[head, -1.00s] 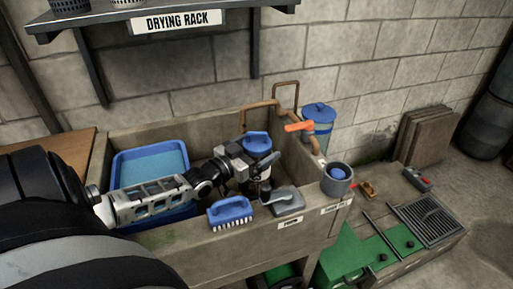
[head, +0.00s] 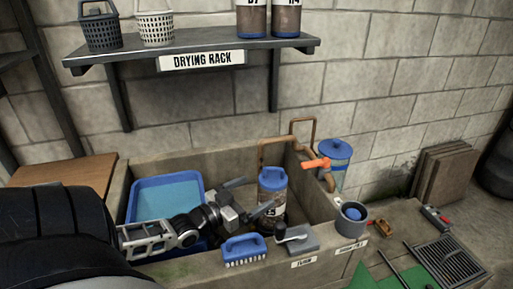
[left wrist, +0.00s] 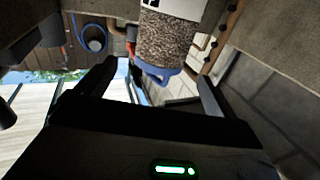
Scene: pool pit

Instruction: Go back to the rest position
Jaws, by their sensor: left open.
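My left gripper (head: 248,197) is open and empty over the stone sink (head: 192,152), just left of a jar with a blue lid (head: 272,181). The jar stands upright in the sink, with dark contents and a label; its base is hidden. In the left wrist view the jar (left wrist: 172,38) appears upside down beyond the two spread fingers (left wrist: 153,85), with a gap to them. My right gripper is not in view.
A blue tub (head: 165,182) sits in the sink, left of the jar. A blue brush (head: 243,248), a grey scoop-like tool (head: 296,238) and a grey cup (head: 351,219) are on the front ledge. The drying rack shelf (head: 200,47) hangs above; a copper pipe (head: 303,147) rises behind.

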